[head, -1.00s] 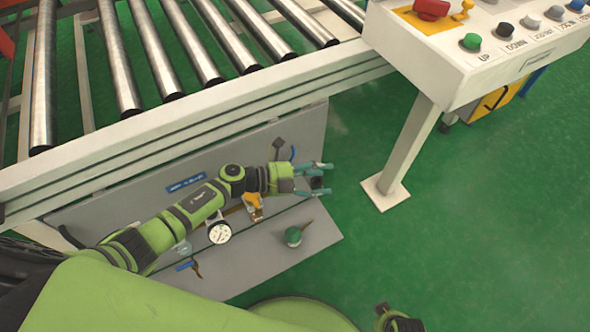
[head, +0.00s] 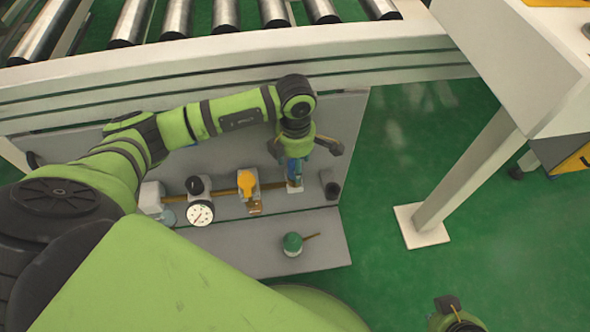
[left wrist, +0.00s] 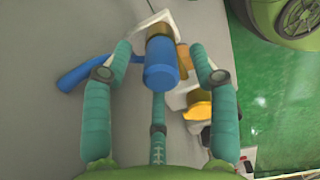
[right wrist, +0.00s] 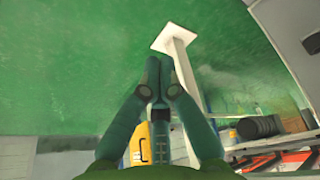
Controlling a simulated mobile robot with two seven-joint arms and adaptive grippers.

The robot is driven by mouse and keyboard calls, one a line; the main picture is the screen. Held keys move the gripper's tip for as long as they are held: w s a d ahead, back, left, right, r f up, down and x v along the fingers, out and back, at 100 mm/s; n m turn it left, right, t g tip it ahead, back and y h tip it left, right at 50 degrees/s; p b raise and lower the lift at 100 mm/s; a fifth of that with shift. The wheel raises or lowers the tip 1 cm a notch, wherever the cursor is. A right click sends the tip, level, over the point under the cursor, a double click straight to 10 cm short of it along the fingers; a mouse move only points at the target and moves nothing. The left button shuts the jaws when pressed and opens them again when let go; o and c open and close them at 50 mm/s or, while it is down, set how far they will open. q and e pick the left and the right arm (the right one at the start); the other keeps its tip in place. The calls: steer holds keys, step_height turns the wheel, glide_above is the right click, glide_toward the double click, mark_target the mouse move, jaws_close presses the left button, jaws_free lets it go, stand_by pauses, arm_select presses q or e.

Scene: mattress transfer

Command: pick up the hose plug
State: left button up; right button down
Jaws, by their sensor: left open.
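The hose plug appears to be the blue cylinder (left wrist: 162,66) on a brass-coloured fitting with a white bracket. In the left wrist view it lies between the two teal fingers of my left gripper (left wrist: 160,48), which is open, with gaps visible on both sides. In the head view my left gripper (head: 297,166) points down at the right part of the grey panel (head: 240,258) and partly hides the blue piece. My right gripper (right wrist: 157,66) has its fingers together, with nothing visible between them, over the green floor in the right wrist view.
A yellow valve (head: 247,184), a dial gauge (head: 201,213) and a green-capped part (head: 292,243) are on the panel. The white conveyor frame (head: 130,82) runs behind it. A white post (head: 468,165) stands to the right. Green floor between is clear.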

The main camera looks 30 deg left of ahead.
arm_select(q)
step_height(320, 180, down, 2)
steer(key=shift+f, duration=0.2)
steer(key=shift+d, duration=0.1)
jaws_close()
arm_select(e)
steer(key=w, duration=0.1)
steer(key=w+t, duration=0.1)
steer(key=w+a+r+t, duration=0.1)
steer(key=shift+w+a+r+y, duration=0.1)
steer(key=shift+w+y, duration=0.2)
arm_select(q)
steer(key=shift+r, duration=0.15)
